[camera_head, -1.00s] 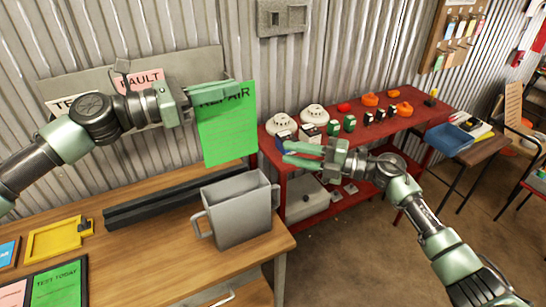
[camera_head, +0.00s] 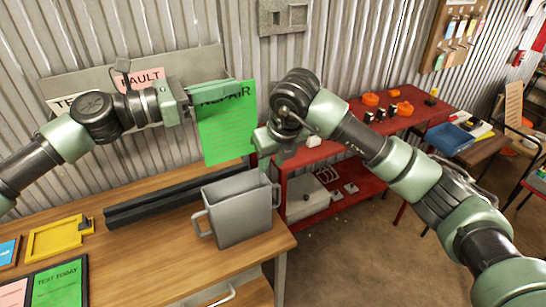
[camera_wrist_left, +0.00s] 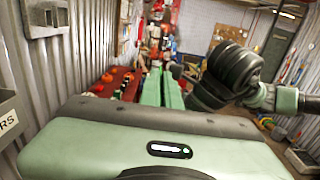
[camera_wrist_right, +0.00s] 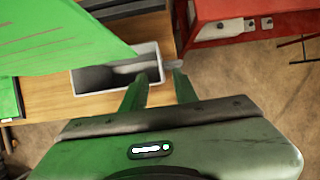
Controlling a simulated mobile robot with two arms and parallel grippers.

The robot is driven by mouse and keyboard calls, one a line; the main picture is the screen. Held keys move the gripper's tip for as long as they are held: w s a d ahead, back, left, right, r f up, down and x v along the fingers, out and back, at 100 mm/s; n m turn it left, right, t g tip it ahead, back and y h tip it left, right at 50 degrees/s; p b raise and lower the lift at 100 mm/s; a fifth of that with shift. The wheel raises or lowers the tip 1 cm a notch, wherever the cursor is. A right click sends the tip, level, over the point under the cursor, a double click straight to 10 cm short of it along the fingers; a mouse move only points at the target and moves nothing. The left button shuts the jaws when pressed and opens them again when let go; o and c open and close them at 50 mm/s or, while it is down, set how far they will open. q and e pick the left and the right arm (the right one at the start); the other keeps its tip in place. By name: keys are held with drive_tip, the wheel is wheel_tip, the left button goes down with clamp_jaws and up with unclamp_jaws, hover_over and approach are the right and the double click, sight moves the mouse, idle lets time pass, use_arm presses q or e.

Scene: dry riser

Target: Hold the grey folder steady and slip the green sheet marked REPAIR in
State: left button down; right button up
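The green sheet marked REPAIR (camera_head: 226,130) hangs upright above the back of the bench in the head view. My left gripper (camera_head: 228,86) is shut on its top edge. The grey folder (camera_head: 238,215), an open-topped holder with side handles, stands on the bench below and slightly right of the sheet, apart from it. My right gripper (camera_head: 273,150) points down above the folder's right side. In the right wrist view its fingers (camera_wrist_right: 160,75) are apart, with the folder's handle (camera_wrist_right: 150,68) beneath them; I cannot tell whether they touch it. The sheet (camera_wrist_right: 60,40) shows left of them.
A dark rail (camera_head: 180,195) lies along the bench (camera_head: 165,262) behind the folder. A yellow tray (camera_head: 58,238) and a board with a green card (camera_head: 57,287) lie at left. A red table (camera_head: 335,150) with detectors stands beyond the right arm. A corrugated wall is behind.

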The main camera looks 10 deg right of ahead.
sight(265, 178)
drive_tip(key=x, duration=1)
drive_tip(key=shift+f, duration=0.1)
clamp_jaws()
idle(1.0)
unclamp_jaws()
